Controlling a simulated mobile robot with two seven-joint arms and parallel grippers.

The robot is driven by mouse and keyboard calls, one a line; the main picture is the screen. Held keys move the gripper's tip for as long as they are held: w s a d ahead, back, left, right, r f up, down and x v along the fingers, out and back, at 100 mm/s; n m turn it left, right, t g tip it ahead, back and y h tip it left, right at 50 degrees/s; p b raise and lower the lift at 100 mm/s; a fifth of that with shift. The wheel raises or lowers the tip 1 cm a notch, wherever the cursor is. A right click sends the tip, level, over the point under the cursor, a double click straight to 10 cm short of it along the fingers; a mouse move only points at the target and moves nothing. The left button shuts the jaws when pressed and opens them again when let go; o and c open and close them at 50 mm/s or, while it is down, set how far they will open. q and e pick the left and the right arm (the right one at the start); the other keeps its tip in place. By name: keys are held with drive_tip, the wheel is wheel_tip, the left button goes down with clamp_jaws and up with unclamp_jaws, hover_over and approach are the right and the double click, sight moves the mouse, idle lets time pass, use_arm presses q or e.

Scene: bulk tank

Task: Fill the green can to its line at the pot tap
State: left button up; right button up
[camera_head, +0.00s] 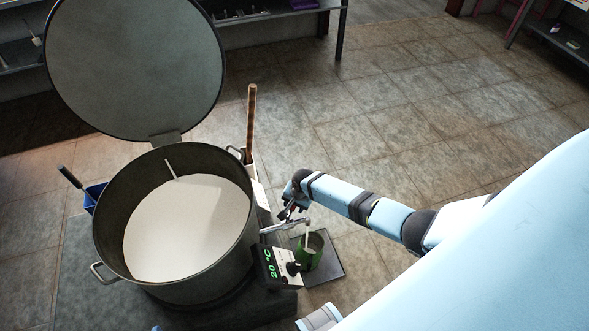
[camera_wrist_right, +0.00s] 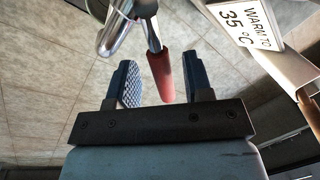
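The green can (camera_head: 309,261) stands upright on a dark square plate (camera_head: 328,272) under the spout of the pot tap (camera_head: 290,225). A pale vertical strip runs from the spout into the can; I cannot tell if it is pipe or milk. The can's line and fill level are not readable. My right gripper (camera_head: 288,211) is at the tap. In the wrist view its fingers (camera_wrist_right: 165,83) stand apart on either side of the tap's red handle (camera_wrist_right: 161,76), with gaps visible.
The large pot (camera_head: 107,216) holds white liquid, its round lid (camera_head: 135,65) raised. A control box (camera_head: 275,268) shows 20 °C. A sign (camera_wrist_right: 248,25) reads "WARM TO 35 °C". A brown-handled tool (camera_head: 251,120) and blue container (camera_head: 92,197) flank the pot. Floor to the right is clear.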

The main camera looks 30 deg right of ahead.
drive_tip(key=shift+r, duration=0.1)
use_arm(q)
drive_tip(key=r+p, duration=0.1)
drive_tip(key=p, duration=0.3)
drive_tip(key=shift+s+a+r, duration=0.15)
drive_tip(key=shift+r, duration=0.25)
use_arm(e)
wheel_tip(320, 180, up, 13)
drive_tip(key=s+d, duration=0.1)
drive_tip(key=s, duration=0.1)
drive_tip(key=shift+d+r, duration=0.2)
drive_tip(key=shift+d, duration=0.05)
drive_tip(key=shift+s, duration=0.1)
